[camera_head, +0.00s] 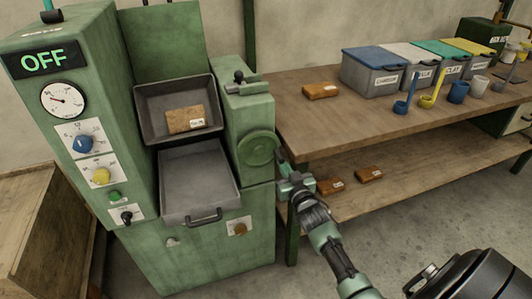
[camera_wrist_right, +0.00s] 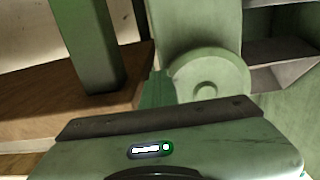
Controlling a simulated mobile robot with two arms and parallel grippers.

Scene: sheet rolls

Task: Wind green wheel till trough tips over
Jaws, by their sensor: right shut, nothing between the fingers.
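The green wheel (camera_head: 258,149) is a round disc on the right side of the green machine. It also shows in the right wrist view (camera_wrist_right: 212,82), with a round hub. My right gripper (camera_head: 282,162) is shut and empty, its fingertips close beside the wheel's right rim. I cannot tell whether they touch it. A dark grey trough (camera_head: 148,100) sits in the machine, open toward me, with a brown labelled block (camera_head: 186,119) in it. Below it is a grey tray (camera_head: 197,180) with a front handle. My left gripper is out of view.
The machine's panel reads OFF (camera_head: 43,60) above a gauge and knobs. A wooden bench (camera_head: 330,130) on the right holds lidded bins (camera_head: 375,72), scoops, cups and a brown block (camera_head: 320,91). More blocks (camera_head: 369,174) lie on its lower shelf. A wooden box stands left.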

